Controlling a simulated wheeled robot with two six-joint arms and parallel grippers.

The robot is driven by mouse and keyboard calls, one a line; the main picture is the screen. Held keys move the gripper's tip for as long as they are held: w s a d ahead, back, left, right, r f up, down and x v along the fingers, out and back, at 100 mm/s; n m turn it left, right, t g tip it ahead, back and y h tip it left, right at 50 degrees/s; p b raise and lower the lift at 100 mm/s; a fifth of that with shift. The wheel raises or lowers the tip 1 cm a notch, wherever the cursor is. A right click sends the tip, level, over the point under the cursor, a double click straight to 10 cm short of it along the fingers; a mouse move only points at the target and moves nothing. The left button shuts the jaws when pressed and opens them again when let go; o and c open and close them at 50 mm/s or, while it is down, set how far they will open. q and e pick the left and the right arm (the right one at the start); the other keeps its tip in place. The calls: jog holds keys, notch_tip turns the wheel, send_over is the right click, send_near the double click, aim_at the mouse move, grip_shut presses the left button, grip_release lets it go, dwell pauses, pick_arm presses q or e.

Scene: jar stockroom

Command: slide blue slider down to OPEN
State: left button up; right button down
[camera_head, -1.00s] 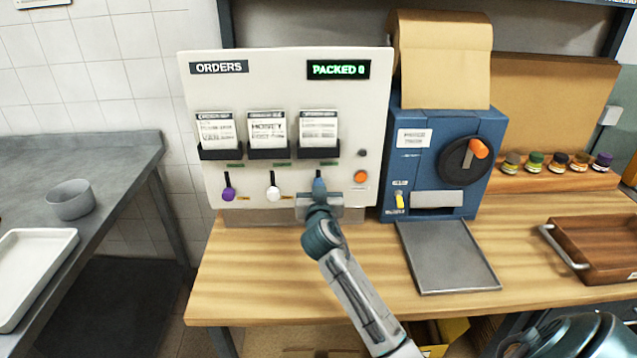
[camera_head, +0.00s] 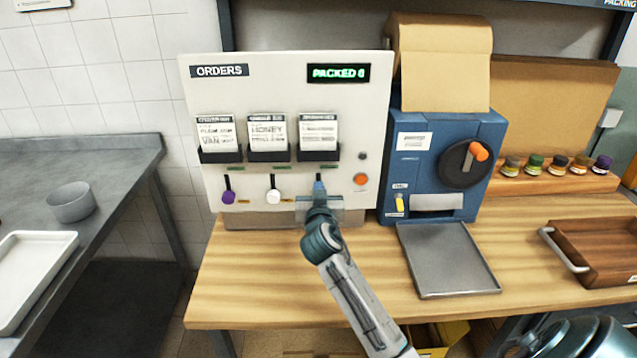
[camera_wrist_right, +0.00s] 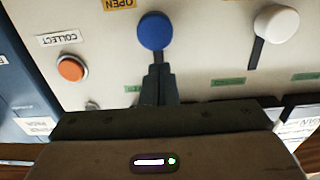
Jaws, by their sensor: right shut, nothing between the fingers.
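In the right wrist view, which shows the panel upside down, the round blue slider knob (camera_wrist_right: 155,31) sits beside the orange OPEN label (camera_wrist_right: 119,4). Its level is about that of the white knob. My right gripper (camera_wrist_right: 158,72) is shut and empty, its fingertips over the slot on the knob's side away from OPEN. Touch between tips and knob cannot be told. My left gripper is out of view.
The purple knob (camera_head: 228,197) and white knob (camera_head: 273,195) are to the left. The orange COLLECT button (camera_head: 361,179) is close on the right, before the blue machine (camera_head: 440,165). Bare wooden counter (camera_head: 260,275) lies below the panel.

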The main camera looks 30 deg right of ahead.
jog(key=v, duration=0.9)
dwell(0.6)
